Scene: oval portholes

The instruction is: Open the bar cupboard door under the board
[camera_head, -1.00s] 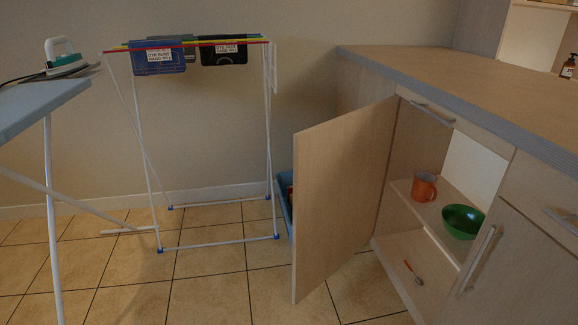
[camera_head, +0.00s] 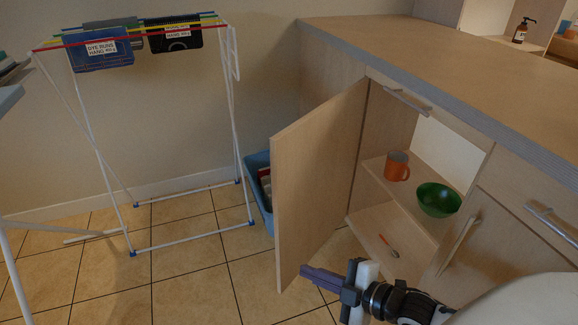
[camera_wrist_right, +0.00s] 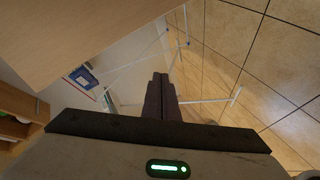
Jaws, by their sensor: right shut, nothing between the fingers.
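The cupboard door (camera_head: 318,180) under the board stands swung wide open to the left of its opening. Inside the cupboard an orange mug (camera_head: 396,166) and a green bowl (camera_head: 438,200) stand on the shelf (camera_head: 402,187), and a small red-tipped utensil (camera_head: 388,245) lies on the floor of the cupboard. My right gripper (camera_head: 308,274) is shut and empty, low near the door's bottom edge; I cannot tell whether it touches the door. The wrist view shows its closed fingers (camera_wrist_right: 160,88) beside a wooden panel (camera_wrist_right: 95,35). My left gripper is out of view.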

